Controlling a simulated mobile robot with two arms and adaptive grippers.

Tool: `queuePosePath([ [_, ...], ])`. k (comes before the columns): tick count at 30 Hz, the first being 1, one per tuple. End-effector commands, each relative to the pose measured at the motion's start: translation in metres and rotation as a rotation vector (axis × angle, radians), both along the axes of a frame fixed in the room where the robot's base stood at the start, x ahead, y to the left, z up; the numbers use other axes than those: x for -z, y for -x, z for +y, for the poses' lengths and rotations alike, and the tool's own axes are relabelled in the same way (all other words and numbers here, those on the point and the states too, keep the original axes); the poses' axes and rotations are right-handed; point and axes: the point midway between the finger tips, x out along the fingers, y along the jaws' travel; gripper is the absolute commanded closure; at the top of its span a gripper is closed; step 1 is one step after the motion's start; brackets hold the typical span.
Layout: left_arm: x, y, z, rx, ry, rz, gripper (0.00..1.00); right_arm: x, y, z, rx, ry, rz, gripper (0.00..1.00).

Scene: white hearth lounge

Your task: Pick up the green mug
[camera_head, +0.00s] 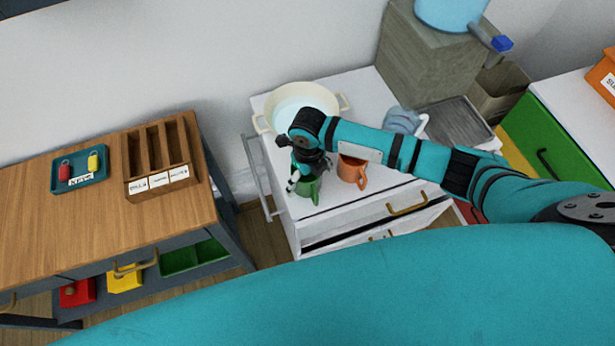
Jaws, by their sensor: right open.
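The green mug (308,192) stands on the white cabinet top (332,200) near its front left corner. My right arm reaches in from the right, and my right gripper (297,183) points down at the mug. The gripper is open, with its fingers at the mug's upper part. The gripper hides part of the mug, and I cannot tell whether the fingers touch it. My left gripper is not in view.
An orange mug (352,172) stands close to the right of the green mug. A cream pot (335,100) sits behind. A wooden table (60,215) with a teal tray (62,172) and a sorter box (146,193) stands left.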

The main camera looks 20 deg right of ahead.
Motion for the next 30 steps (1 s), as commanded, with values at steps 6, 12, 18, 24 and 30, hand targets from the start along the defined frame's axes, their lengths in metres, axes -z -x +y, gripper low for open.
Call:
queuePosePath([
  [6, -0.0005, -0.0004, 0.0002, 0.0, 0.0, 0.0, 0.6, 0.0052, 0.0004, 0.0001, -0.002, 0.0, 0.0, 0.01],
  [12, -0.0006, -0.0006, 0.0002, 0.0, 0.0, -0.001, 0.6, 0.005, 0.0003, 0.0001, -0.001, 0.0, 0.0, 0.18],
  [18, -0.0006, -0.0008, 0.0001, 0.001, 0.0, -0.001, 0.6, 0.0047, 0.0002, 0.0, -0.001, 0.0, 0.0, 0.44],
  [24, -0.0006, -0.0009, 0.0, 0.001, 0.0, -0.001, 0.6, 0.0045, 0.0001, 0.0002, -0.001, 0.0, -0.001, 0.66],
  [30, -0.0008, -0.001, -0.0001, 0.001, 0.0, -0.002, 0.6, 0.0038, -0.0005, 0.0004, -0.001, -0.001, -0.002, 0.67],
])
